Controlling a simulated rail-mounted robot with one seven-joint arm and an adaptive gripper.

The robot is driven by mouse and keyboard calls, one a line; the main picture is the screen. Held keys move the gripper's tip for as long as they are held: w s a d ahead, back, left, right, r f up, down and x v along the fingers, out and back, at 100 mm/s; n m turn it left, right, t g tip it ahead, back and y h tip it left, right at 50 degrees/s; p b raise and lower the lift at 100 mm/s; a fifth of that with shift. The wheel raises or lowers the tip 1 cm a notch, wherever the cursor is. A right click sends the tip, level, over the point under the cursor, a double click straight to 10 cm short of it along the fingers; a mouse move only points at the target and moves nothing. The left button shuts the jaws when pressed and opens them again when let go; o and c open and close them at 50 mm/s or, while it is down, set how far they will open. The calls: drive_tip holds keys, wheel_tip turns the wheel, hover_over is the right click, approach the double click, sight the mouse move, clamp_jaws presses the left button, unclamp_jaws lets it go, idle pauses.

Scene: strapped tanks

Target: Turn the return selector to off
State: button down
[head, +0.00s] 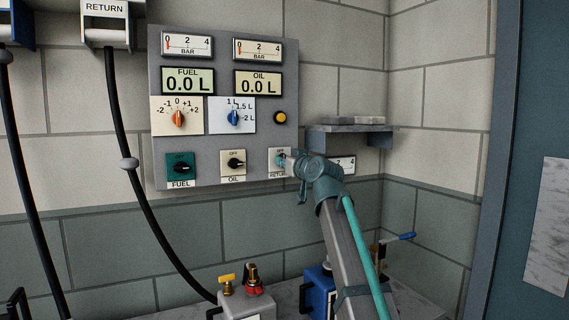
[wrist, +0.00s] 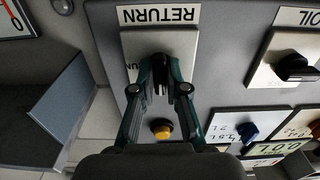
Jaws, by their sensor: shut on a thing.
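The return selector is a small white plate (head: 273,160) with a RETURN label, at the lower right of the grey control panel in the head view. In the wrist view its plate (wrist: 188,45) appears upside down, with its dark knob (wrist: 159,72) between my fingers. My gripper (wrist: 160,88) is shut on that knob. In the head view my gripper (head: 290,163) covers the right part of the selector. Letters ending in "UN" show beside the fingers in the wrist view. The OFF mark is hidden there, and I cannot tell which way the knob points.
The oil selector (head: 234,163) and fuel selector (head: 181,168) are to the left. A yellow button (head: 280,118) is just above. A grey shelf (head: 350,136) juts from the wall on the right. Tank fittings (head: 252,276) stand below, and a black hose (head: 130,165) hangs at left.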

drive_tip(key=c, duration=1.2)
unclamp_jaws()
drive_tip(key=shift+s, duration=0.1)
drive_tip(key=v, duration=1.2)
